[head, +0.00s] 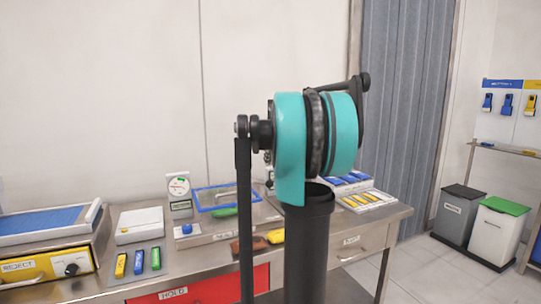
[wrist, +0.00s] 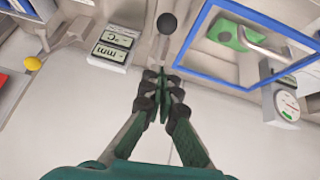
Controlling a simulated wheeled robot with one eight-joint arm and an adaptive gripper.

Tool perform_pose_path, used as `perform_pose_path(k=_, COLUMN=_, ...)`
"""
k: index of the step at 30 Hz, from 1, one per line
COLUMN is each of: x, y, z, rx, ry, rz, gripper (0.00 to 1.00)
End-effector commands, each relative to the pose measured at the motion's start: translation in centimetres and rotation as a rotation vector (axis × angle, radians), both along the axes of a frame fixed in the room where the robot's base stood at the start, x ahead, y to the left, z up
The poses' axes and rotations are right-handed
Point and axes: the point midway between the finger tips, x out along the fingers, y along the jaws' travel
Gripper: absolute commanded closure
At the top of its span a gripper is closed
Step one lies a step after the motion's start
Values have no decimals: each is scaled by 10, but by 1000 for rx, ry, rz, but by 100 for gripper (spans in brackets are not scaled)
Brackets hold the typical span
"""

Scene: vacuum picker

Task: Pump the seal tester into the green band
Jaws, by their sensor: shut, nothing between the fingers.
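The seal tester's dial gauge (head: 179,186) stands upright on the bench at the middle left in the head view. It also shows in the wrist view at the right (wrist: 286,104), with some green on its face; the needle is too small to read. The tester's blue-framed clear lid (head: 226,199) lies beside the gauge, with a green item (wrist: 238,38) beneath it in the wrist view. A black ball knob (wrist: 167,23) lies just beyond my fingertips. My gripper (wrist: 163,76) is shut and empty, apart from the knob. In the head view my arm hides it.
A white box with displays (wrist: 109,46) lies left of the knob in the wrist view. On the bench are a white box with a yellow button (head: 140,225), several coloured sticks (head: 138,262) and a yellow reject bin (head: 45,268). A red hold bin (head: 200,289) sits below.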

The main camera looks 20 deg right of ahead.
Motion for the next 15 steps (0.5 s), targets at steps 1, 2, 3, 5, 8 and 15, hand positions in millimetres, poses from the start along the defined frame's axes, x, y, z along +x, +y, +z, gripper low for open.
perform_pose_path(k=1, x=6, y=0, z=-9, rx=-1, ry=0, rz=1, gripper=100)
perform_pose_path(k=2, x=10, y=-1, z=-13, rx=-1, ry=0, rz=1, gripper=100)
perform_pose_path(k=3, x=14, y=-1, z=-20, rx=-1, ry=0, rz=1, gripper=100)
perform_pose_path(k=5, x=20, y=-2, z=-28, rx=0, ry=0, rz=1, gripper=100)
perform_pose_path(k=8, x=16, y=-4, z=-44, rx=0, ry=0, rz=0, gripper=100)
perform_pose_path(k=15, x=13, y=-6, z=-63, rx=0, ry=0, rz=0, gripper=100)
